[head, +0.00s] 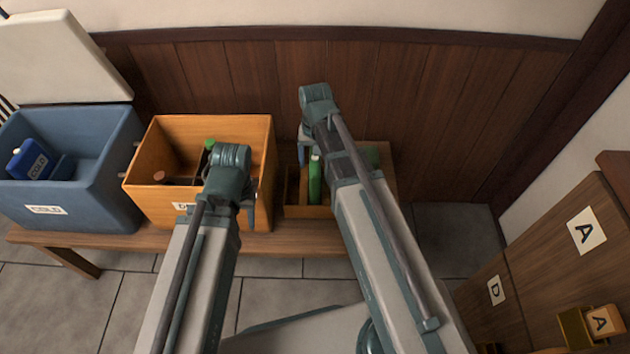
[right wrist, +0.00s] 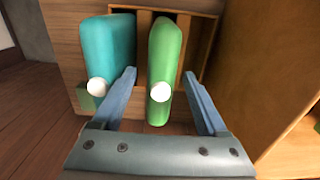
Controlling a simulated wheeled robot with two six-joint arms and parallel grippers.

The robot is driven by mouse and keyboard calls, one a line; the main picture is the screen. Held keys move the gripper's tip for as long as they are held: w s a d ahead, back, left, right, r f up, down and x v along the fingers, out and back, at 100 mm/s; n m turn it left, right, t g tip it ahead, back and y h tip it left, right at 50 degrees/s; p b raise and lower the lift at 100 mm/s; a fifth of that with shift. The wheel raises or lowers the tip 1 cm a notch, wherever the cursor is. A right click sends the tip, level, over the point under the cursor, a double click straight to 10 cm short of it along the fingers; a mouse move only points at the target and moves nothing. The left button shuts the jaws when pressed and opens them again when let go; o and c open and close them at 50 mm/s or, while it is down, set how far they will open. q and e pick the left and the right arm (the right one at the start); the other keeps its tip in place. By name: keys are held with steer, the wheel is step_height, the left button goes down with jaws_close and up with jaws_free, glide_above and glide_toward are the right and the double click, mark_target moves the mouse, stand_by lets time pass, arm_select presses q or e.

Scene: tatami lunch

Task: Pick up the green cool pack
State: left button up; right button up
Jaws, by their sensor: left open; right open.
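The green cool pack (head: 315,182) stands upright in a slot of a small wooden rack (head: 293,211) on the bench. In the right wrist view the green pack (right wrist: 165,50) has a white cap and lies between the spread fingers of my right gripper (right wrist: 158,76), with a gap on each side. The right gripper is open and empty, above the rack; its arm partly hides the rack in the head view. My left gripper (head: 247,208) is open at the front right of the orange crate, its fingers mostly hidden by its wrist.
A teal pack (right wrist: 107,45) with a white cap stands beside the green one. The orange crate (head: 150,203) holds a green-topped item and a brown-topped one. A blue cooler (head: 98,205) with its lid up holds a blue pack (head: 30,160). A wooden cabinet (head: 535,255) stands at right.

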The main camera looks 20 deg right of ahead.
steer(key=f+b, duration=0.5)
steer(key=shift+w, duration=0.25)
jaws_close()
stand_by(1.3)
